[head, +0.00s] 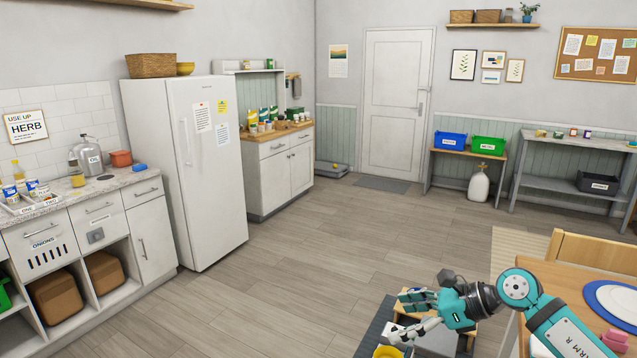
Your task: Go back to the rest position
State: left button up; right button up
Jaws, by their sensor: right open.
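My right arm comes in from the lower right in the head view. Its teal and grey gripper (408,316) is open, with its fingers pointing left and nothing between them. It is held over the area where a small wooden stand or box and a dark mat show below. My left gripper is not in the view.
A wooden table (568,284) with a blue-rimmed plate (612,303) and a chair (595,250) stands at the lower right. A yellow container (388,351) shows at the bottom. A white fridge (190,170) and a counter (90,199) line the left. The middle floor (310,260) is clear.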

jog(key=s+a+r+m+t+y, duration=0.2)
jog(key=a+r+m+t+y, duration=0.45)
jog(key=a+m, duration=0.25)
jog(key=s+d+f+m+t+h, duration=0.1)
jog(key=d+f+m+t+h, duration=0.3)
jog(key=m+h, duration=0.55)
jog(key=s+d+f+m+t+h, duration=0.2)
jog(key=d+m+t+h, duration=0.3)
jog(key=m, duration=0.9)
jog(key=s+d+f+m+g+h, duration=0.4)
jog(key=s+d+f+m+g, duration=0.15)
jog(key=f+m, duration=0.3)
jog(key=s+a+f+m+g+y, duration=0.1)
jog(key=s+f+m+g, duration=0.2)
jog(key=s+f+g, duration=0.65)
jog(key=s+a+f+m+g+y, duration=0.1)
jog(key=s+f+m+g, duration=0.2)
jog(key=s, duration=1.1)
notch_tip(320, 180, down, 30)
jog(key=b, duration=0.5)
jog(key=s+d+f+b, duration=0.1)
jog(key=s+f+b, duration=0.1)
jog(key=s+f, duration=0.6)
jog(key=s+d+f+n+b, duration=0.1)
jog(key=s+d+f+b, duration=0.1)
jog(key=s+f, duration=0.6)
notch_tip(320, 180, down, 6)
jog(key=shift+s+f+g+b, duration=0.1)
jog(key=shift+s+g+b, duration=0.3)
jog(key=shift+b, duration=0.1)
